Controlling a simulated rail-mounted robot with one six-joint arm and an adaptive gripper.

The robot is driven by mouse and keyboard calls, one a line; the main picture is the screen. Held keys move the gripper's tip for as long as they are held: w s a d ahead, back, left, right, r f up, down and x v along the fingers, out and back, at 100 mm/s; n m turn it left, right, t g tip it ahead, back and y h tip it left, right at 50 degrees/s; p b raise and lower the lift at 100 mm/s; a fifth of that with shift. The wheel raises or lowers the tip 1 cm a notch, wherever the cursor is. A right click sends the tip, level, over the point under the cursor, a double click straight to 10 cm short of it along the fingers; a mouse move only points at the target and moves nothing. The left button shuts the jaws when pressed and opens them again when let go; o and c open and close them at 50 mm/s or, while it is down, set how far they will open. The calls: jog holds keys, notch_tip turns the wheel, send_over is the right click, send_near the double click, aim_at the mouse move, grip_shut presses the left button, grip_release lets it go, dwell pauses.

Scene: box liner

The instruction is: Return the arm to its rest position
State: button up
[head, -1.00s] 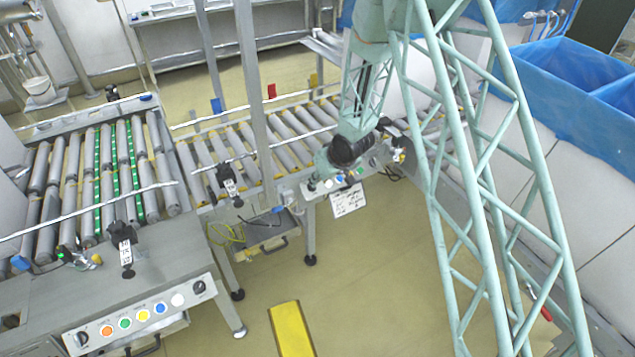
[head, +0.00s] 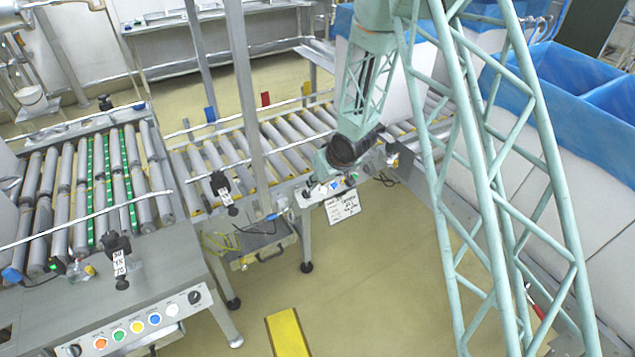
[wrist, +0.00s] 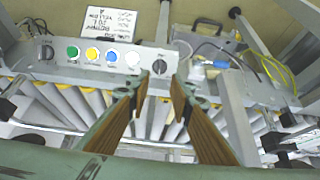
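My arm (head: 365,90), a pale green lattice, hangs down over the near edge of the middle roller conveyor in the head view. Its dark wrist joint (head: 352,148) is just above the conveyor's control panel. In the wrist view my gripper (wrist: 158,90) shows two brown-padded fingers standing apart, with nothing between them. Beyond the fingers is the button panel (wrist: 105,57) with green, yellow, blue and white buttons. In the head view the fingers are mostly hidden and cannot be made out clearly.
A roller conveyor with green strips (head: 60,190) stands at left. The middle conveyor (head: 225,150) runs behind my arm. Blue-lined boxes (head: 560,95) stand at right. A thin upright post (head: 245,90) rises left of my arm. The floor (head: 340,280) in front is open, with a yellow strip (head: 287,333).

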jog(key=s+d+r+m+h, duration=0.1)
jog(key=s+d+r, duration=0.1)
jog(key=d+r, duration=0.5)
jog(key=s+d+r+m+h, duration=0.1)
jog(key=s+d+r, duration=0.15)
jog(key=r, duration=0.85)
jog(key=s+d+r+m+h, duration=0.1)
jog(key=s+d+r, duration=0.45)
jog(key=r, duration=0.25)
jog(key=s+d+r+h, duration=0.1)
jog(key=s+d+r, duration=0.3)
jog(key=s+r, duration=0.25)
jog(key=s+d+r+m, duration=0.1)
jog(key=s+d+r, duration=0.1)
jog(key=s+r, duration=0.35)
jog(key=s+d+r+m, duration=0.1)
jog(key=s+r, duration=0.1)
jog(key=s, duration=0.6)
jog(key=s+d+r, duration=0.2)
jog(key=s+r, duration=0.1)
jog(key=s, duration=0.4)
jog(key=s+a+r+m+g, duration=0.1)
jog(key=s+r, duration=0.1)
jog(key=s, duration=1.7)
jog(key=shift+s+y, duration=0.15)
jog(key=shift+y, duration=0.15)
